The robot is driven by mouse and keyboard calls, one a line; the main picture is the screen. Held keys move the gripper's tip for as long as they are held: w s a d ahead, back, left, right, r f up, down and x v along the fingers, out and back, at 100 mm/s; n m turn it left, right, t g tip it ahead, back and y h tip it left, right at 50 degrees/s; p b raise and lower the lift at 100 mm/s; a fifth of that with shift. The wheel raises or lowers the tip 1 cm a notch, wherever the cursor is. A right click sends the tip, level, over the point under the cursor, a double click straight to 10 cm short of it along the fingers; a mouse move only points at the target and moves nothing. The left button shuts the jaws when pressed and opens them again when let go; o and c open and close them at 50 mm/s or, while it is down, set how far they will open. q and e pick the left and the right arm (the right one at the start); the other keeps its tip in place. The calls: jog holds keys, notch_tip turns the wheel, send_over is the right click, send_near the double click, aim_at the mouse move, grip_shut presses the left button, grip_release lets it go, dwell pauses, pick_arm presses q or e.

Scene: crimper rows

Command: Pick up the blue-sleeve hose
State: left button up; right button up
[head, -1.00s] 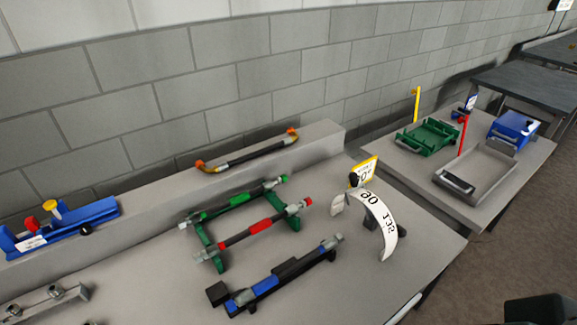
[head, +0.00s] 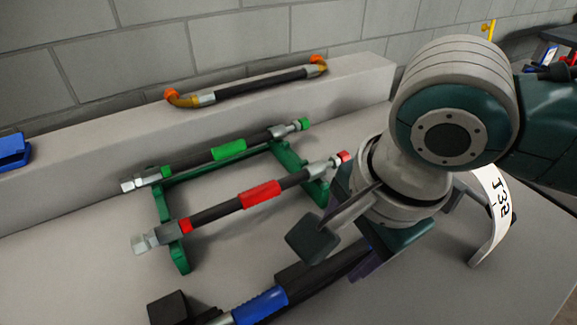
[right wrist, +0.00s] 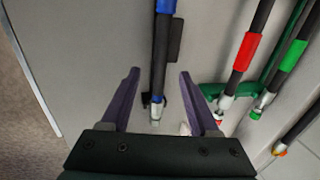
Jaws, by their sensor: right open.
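The blue-sleeve hose (head: 262,304) lies on the table at the front of the head view, its right part hidden behind my gripper. In the right wrist view the hose (right wrist: 161,60) is black with a blue sleeve at the top edge and a metal end fitting pointing down. My right gripper (head: 335,245) is over the right part of this hose. In the right wrist view the right gripper (right wrist: 160,80) is open, with one purple finger on each side of the hose's end; no contact shows. My left gripper is not in view.
A red-sleeve hose (head: 262,192) and a green-sleeve hose (head: 229,149) lie on a green rack (head: 290,158) beyond the blue one. A hose with orange ends (head: 260,84) lies on the raised ledge. A white curved gauge (head: 493,215) stands right of my arm.

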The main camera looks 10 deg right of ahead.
aim_at(326, 267)
jog(key=b+x, duration=0.2)
jog(key=x, duration=0.5)
jog(key=shift+w+a+f, duration=0.1)
jog(key=shift+a+f, duration=0.05)
jog(key=shift+a, duration=0.05)
grip_shut()
dwell(1.2)
